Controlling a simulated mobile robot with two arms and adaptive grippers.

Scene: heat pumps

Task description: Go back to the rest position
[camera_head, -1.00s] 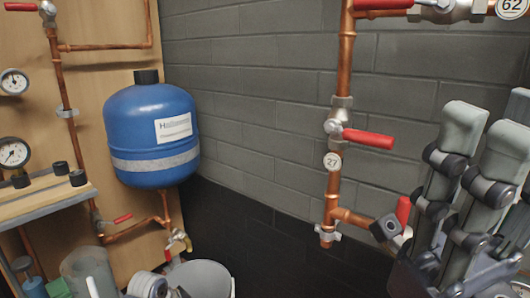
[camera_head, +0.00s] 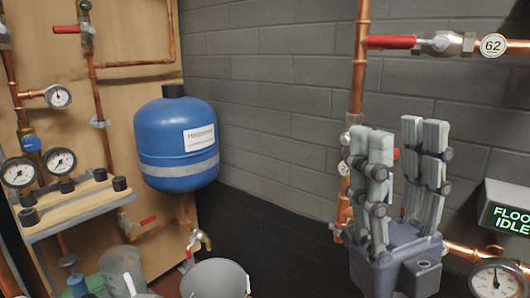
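My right gripper (camera_head: 400,140) stands at the right of the view with its fingers pointing up. Its two grey finger groups are spread apart with an empty gap between them, so it is open. It is in front of the vertical copper pipe and hides most of a red valve handle (camera_head: 396,154).
A blue tank (camera_head: 177,145) hangs on the wooden panel at left, near several gauges (camera_head: 60,161) and a small shelf (camera_head: 75,205). A grey bucket (camera_head: 215,280) stands below. A red-handled valve (camera_head: 392,42) is above my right gripper. A sign (camera_head: 508,212) and gauge (camera_head: 497,280) are right.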

